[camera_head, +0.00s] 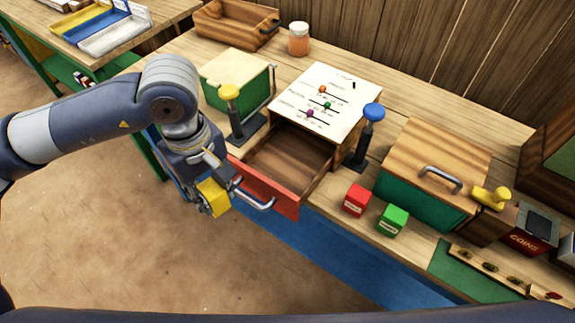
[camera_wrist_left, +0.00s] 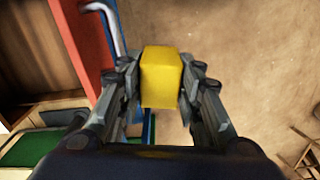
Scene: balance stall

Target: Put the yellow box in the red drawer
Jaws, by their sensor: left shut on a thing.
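A yellow box (camera_head: 213,197) is held in my left gripper (camera_head: 212,195), just left of the red drawer's front. It also shows between the fingers of my left gripper (camera_wrist_left: 162,80) in the left wrist view, as a plain yellow box (camera_wrist_left: 161,72). The red drawer (camera_head: 268,190) is pulled out, and its brown wooden inside looks empty. The drawer's red front (camera_wrist_left: 83,40) and metal handle show left of the box in the left wrist view. The box is outside the drawer, over the floor side. My right gripper is not in view.
A yellow-topped post (camera_head: 230,95) and a blue-topped post (camera_head: 372,113) flank the drawer cabinet. A red cube (camera_head: 356,200) and a green cube (camera_head: 393,219) sit on the counter to the right, near a wooden-lidded green box (camera_head: 412,188).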

